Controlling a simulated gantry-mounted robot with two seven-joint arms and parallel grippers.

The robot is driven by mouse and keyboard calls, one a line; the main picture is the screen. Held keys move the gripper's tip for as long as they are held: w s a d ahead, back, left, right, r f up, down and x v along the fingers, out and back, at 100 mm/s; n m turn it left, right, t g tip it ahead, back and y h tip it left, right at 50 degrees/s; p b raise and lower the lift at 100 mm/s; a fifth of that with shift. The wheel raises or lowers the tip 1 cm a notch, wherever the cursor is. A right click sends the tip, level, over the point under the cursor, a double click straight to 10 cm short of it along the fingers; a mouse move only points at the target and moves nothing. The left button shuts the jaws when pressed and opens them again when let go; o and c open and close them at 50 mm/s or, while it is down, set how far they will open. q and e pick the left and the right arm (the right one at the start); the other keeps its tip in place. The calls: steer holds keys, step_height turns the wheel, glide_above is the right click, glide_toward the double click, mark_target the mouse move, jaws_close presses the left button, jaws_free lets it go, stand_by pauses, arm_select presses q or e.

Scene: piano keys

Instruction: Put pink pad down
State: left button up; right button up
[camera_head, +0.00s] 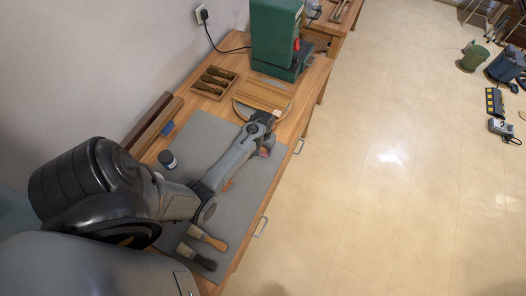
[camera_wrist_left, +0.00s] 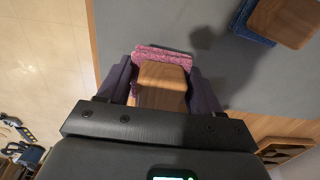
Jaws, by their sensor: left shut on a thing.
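The pink pad (camera_wrist_left: 165,54) shows in the left wrist view as a fuzzy pink strip on the end of a wooden block (camera_wrist_left: 162,84). My left gripper (camera_wrist_left: 163,76) is shut on this block, with one dark finger on each side. In the head view my left gripper (camera_head: 264,148) is over the right part of the grey mat (camera_head: 205,140), near the bench's front edge. The pad is mostly hidden there. I cannot tell whether it touches the mat. My right gripper is not in view.
A blue pad with a wooden block (camera_wrist_left: 285,20) lies on the mat. Around are a small jar (camera_head: 167,160), two brushes (camera_head: 202,246), a round wooden board (camera_head: 264,96), a tool tray (camera_head: 214,82) and a green machine (camera_head: 275,38). Clear mat lies left of the forearm.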

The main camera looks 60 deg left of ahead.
mark_target(263, 152)
arm_select(q)
step_height(263, 152, down, 3)
steer(key=shift+f, duration=0.2)
steer(key=shift+f, duration=0.1)
steer(key=o, duration=1.4)
steer(key=shift+f, duration=0.1)
